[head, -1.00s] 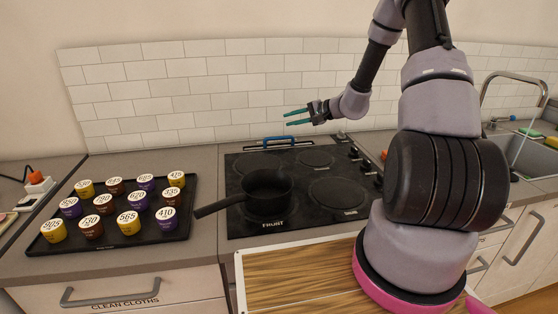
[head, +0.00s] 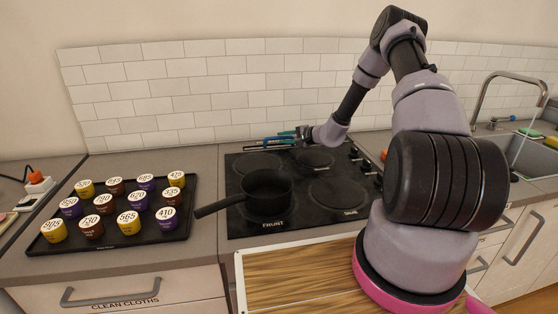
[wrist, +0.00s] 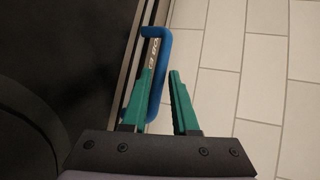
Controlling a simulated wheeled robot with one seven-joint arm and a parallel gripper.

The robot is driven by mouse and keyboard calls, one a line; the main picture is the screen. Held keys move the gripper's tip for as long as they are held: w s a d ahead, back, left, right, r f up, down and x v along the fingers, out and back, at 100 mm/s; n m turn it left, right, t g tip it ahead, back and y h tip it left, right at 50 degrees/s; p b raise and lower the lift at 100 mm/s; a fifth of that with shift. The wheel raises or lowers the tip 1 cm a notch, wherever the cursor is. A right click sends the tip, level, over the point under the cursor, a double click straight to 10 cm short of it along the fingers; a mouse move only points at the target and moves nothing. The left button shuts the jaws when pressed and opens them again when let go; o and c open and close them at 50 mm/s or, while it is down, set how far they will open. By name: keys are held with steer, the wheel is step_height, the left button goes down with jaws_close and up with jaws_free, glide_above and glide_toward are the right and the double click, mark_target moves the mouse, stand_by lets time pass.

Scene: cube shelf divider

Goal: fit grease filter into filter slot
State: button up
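The grease filter shows as a blue handle (wrist: 166,45) on a narrow strip with partly hidden lettering, in the wrist view. In the head view its blue handle (head: 270,142) is at the back edge of the cooktop, partly covered by my fingers. The filter slot looks like the long metal-edged strip (wrist: 139,40) there; how deep the filter sits cannot be told. My gripper (wrist: 162,72) has its teal fingers apart, one on either side of the blue handle in the wrist view. Contact cannot be told. My gripper in the head view (head: 283,137) is low over the back edge.
A black saucepan (head: 267,192) stands on the cooktop (head: 300,212), in front of my gripper. A dark tray (head: 110,245) of numbered cups is at the left. The tiled wall (head: 230,95) is close behind. A sink (head: 530,155) is at the right.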

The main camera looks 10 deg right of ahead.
steer(key=shift+x, duration=1.4)
jaws_close()
